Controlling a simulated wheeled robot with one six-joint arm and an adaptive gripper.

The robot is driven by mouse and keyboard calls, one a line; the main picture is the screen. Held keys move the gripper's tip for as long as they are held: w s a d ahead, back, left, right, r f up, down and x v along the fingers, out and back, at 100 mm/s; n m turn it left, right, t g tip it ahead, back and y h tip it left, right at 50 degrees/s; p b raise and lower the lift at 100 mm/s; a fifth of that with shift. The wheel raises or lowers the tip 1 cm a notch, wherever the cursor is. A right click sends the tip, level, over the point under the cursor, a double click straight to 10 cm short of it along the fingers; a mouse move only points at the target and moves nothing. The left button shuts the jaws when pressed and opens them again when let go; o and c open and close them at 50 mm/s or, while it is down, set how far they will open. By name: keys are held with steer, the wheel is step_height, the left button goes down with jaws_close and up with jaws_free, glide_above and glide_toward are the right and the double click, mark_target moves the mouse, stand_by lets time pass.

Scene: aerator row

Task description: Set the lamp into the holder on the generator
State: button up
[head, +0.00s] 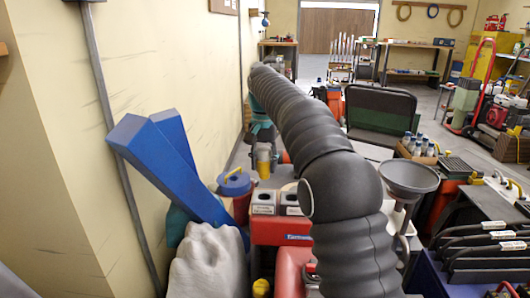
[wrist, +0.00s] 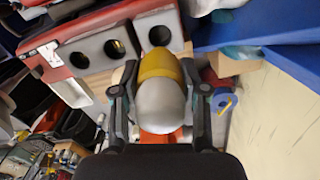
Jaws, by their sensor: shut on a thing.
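The lamp (wrist: 160,90), with a silver-grey dome and a yellow collar, is between the two fingers of my gripper (wrist: 163,100), which is shut on it. In the head view the lamp (head: 263,160) shows as a small yellow piece beneath the end of my arm, apart from the generator's front. The red generator (head: 282,230) carries grey holder blocks (head: 263,203) with dark round openings. In the wrist view a grey holder block (wrist: 143,28) with one opening lies just past the lamp's yellow end. I cannot tell the gap between them.
A red can with a blue lid (head: 235,182) and yellow handle stands left of the holder blocks. Blue beams (head: 165,170) lean beside a grey cloth-like lump (head: 208,260). A grey funnel (head: 409,177) stands on the right. The wall is close on the left.

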mark_target(264, 176)
steer(key=shift+w+f, duration=0.15)
steer(key=shift+f+b, duration=0.5)
steer(key=shift+f, duration=1.65)
steer(key=shift+r+p, duration=0.1)
steer(key=shift+p, duration=0.45)
steer(key=shift+f+b, duration=1.05)
steer(key=shift+f, duration=1.2)
steer(key=o, duration=1.2)
steer(key=shift+o, duration=0.2)
